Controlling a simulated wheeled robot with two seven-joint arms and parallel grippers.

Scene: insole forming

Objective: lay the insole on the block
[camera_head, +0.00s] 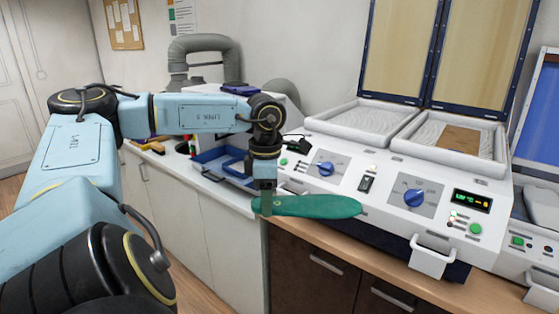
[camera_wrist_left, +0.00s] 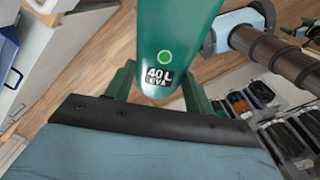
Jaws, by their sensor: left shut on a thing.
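My left gripper (camera_head: 266,200) is shut on the near end of a green insole (camera_head: 318,206). The insole is held roughly level in the air in front of the machine's front edge, its free end pointing right in the head view. In the left wrist view the insole (camera_wrist_left: 168,45) runs up between the green fingers (camera_wrist_left: 160,88), with a "40 L EVA" label and a bright green dot. A flat tan-brown piece (camera_head: 462,139) lies in the machine's right tray; I cannot tell whether it is the block. My right gripper is not in view.
The white machine (camera_head: 385,190) has two open lids, a left tray (camera_head: 365,121) with a pale rippled surface, a right tray (camera_head: 497,153), knobs and a protruding front handle (camera_head: 432,262). A blue tray (camera_head: 212,160) sits on the counter behind my left wrist.

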